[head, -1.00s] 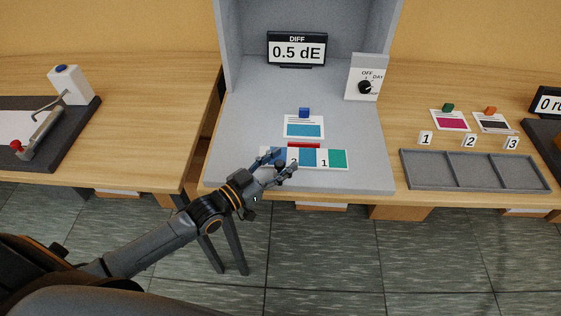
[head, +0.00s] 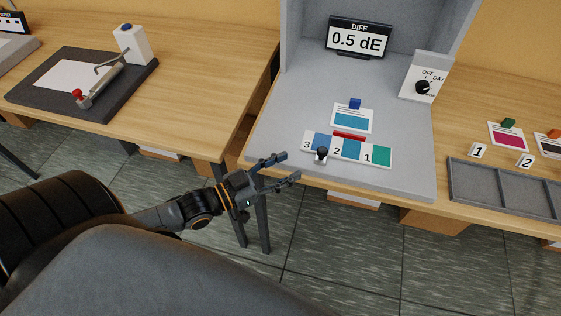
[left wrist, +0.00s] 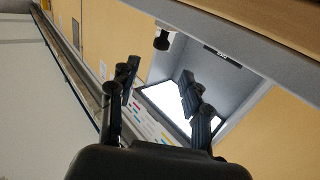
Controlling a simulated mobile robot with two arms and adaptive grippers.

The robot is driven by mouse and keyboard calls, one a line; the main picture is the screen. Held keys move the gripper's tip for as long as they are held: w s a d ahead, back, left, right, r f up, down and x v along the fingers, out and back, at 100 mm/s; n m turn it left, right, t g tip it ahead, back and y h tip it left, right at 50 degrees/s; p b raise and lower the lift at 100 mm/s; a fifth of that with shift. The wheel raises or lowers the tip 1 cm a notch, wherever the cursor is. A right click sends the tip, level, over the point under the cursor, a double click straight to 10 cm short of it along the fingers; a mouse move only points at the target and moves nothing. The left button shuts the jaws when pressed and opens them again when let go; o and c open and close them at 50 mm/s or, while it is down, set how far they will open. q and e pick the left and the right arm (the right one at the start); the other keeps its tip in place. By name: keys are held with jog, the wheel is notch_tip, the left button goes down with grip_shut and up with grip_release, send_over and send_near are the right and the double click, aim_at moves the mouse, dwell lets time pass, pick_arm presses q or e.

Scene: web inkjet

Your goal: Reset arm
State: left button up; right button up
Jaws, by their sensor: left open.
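My left gripper (head: 286,168) is open and empty. In the head view it hangs in front of the grey viewing booth (head: 415,180), at the near left of the color strip (head: 350,150) and apart from it. The strip has blue, teal and green patches marked 3, 2 and 1, and a small black knob (head: 321,153) stands on its left part. In the left wrist view both black fingers (left wrist: 160,92) are spread with nothing between them. My right gripper is not in view.
A white card (head: 352,118) with a blue block (head: 355,104) lies in the booth beneath a display (head: 358,37) reading 0.5 dE. A switch box (head: 425,75) stands at right. A grey tray (head: 505,190) is farther right. Open floor lies below the gripper.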

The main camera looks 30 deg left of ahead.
pick_arm(q)
jog(key=shift+s+a, duration=0.2)
jog(key=shift+s, duration=0.15)
dwell(0.3)
jog(key=s+d+f+n+g+y, duration=0.1)
jog(key=s+d+f+g+y, duration=0.2)
jog(key=d+f+g+y, duration=0.3)
jog(key=s+a+f+n+g+y, duration=0.1)
jog(key=s+a+n+g, duration=0.15)
jog(key=s, duration=0.35)
jog(key=s+a+f+n+g+y, duration=0.1)
jog(key=s+a+g+y, duration=0.1)
jog(key=s+g, duration=0.3)
notch_tip(320, 180, down, 25)
jog(key=s, duration=0.2)
jog(key=s+a+f+m+g, duration=0.1)
jog(key=s+a+f, duration=0.1)
jog(key=s+f, duration=1.4)
jog(key=shift+s+a+f, duration=0.2)
jog(key=shift+s+f, duration=0.2)
jog(key=shift+f, duration=0.35)
